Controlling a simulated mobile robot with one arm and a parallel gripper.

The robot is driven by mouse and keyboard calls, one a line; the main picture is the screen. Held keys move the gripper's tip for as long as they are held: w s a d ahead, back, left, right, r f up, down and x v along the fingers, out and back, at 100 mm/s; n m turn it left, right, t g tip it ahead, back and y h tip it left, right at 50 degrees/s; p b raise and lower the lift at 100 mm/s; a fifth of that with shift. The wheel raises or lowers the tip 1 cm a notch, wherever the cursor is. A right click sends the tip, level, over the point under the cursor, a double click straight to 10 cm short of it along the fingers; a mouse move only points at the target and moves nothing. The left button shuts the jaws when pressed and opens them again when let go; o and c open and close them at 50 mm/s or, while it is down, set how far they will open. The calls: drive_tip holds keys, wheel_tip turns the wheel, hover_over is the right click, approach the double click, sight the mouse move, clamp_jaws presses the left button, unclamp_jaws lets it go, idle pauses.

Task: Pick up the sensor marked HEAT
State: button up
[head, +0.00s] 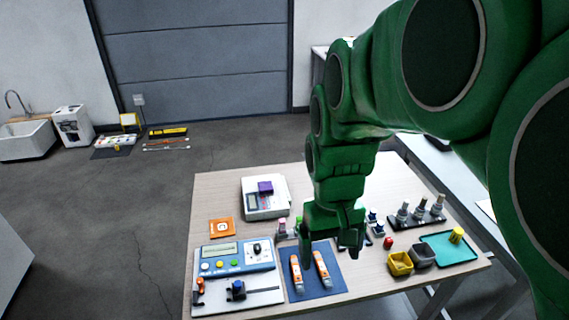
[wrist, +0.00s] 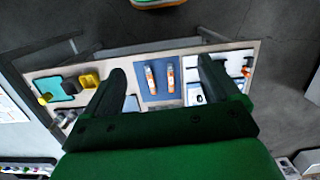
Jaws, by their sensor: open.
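Two white-and-orange stick-like sensors lie side by side on a blue mat (head: 309,291), the left sensor (head: 296,273) and the right sensor (head: 322,270). In the wrist view the same pair shows on the mat (wrist: 160,97), one sensor (wrist: 150,79) beside the other sensor (wrist: 170,77). Their markings are too small to read, so I cannot tell which says HEAT. My gripper (head: 331,247) is open and empty, pointing down above the table by the mat's far edge. In the wrist view my gripper's fingers (wrist: 162,66) stand wide apart, with both sensors seen between them.
A blue meter (head: 234,257) and a white board (head: 262,297) lie left of the mat. A white device (head: 265,207) stands behind. Right are a yellow bin (head: 400,263), a grey bin (head: 422,254), a teal tray (head: 457,254) and a black rack (head: 424,222) of metal parts.

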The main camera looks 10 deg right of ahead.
drive_tip(key=w+d+f, duration=0.2)
drive_tip(key=w+f, duration=0.1)
drive_tip(key=w, duration=1.3)
drive_tip(key=w+d+f, duration=0.2)
drive_tip(key=w+f, duration=0.5)
drive_tip(key=w, duration=0.2)
drive_tip(key=w+d+f+n+t, duration=0.1)
drive_tip(key=w+d+f, duration=0.2)
drive_tip(key=w+f, duration=0.4)
drive_tip(key=w+d+f+n, duration=0.1)
drive_tip(key=w+d+f, duration=0.2)
drive_tip(key=w+f, duration=0.5)
drive_tip(key=shift+w+d, duration=0.1)
drive_tip(key=shift+w, duration=1.75)
drive_tip(key=shift+w+f, duration=0.1)
drive_tip(key=shift+f, duration=3.85)
drive_tip(key=c, duration=1.1)
